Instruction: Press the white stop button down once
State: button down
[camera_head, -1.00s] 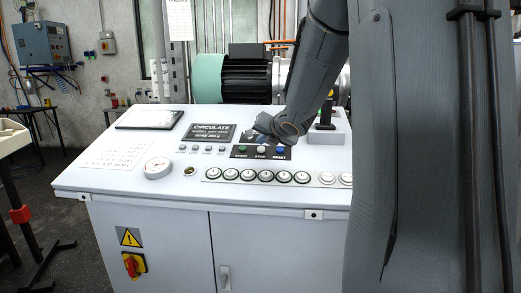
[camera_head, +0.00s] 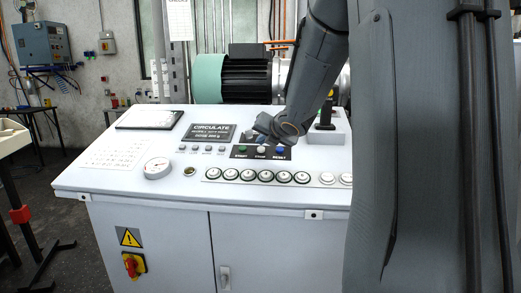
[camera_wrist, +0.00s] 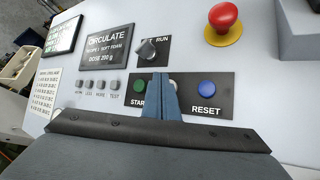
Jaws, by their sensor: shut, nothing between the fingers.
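The white stop button (camera_head: 262,149) is the middle one of three buttons on a black plate on the sloping console top. The green start button (camera_head: 243,149) is on its left and the blue reset button (camera_head: 281,150) on its right. My gripper (camera_head: 261,138) is just above and behind the stop button in the head view, with its fingers together and empty. In the wrist view my shut fingers (camera_wrist: 162,82) stand between the green and blue buttons and hide most of the stop button. I cannot tell whether they touch it.
A selector knob (camera_wrist: 147,49) marked RUN sits behind the buttons. A red emergency button (camera_wrist: 223,17) on a yellow base is behind to the right. A display (camera_head: 211,132) reads CIRCULATE.

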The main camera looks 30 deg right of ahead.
jog(key=shift+f, duration=0.1)
dwell(0.3)
jog(key=shift+f+b, duration=0.3)
jog(key=shift+b, duration=0.15)
jog(key=shift+w+d+f+b, duration=0.15)
jog(key=shift+w+f+b, duration=0.05)
jog(key=shift+f+b, duration=0.25)
dwell(0.6)
dwell(0.4)
jog(key=shift+s+r+p, duration=0.25)
jog(key=shift+r+p, duration=0.35)
jog(key=shift+r, duration=0.25)
jog(key=r+p, duration=0.1)
jog(key=s+r+p, duration=0.1)
jog(key=r, duration=0.1)
jog(key=a+r+p, duration=0.1)
jog(key=shift+s+a+r+p, duration=0.1)
jog(key=shift+s+r+p, duration=0.1)
jog(key=shift+r+p, duration=0.2)
dwell(0.5)
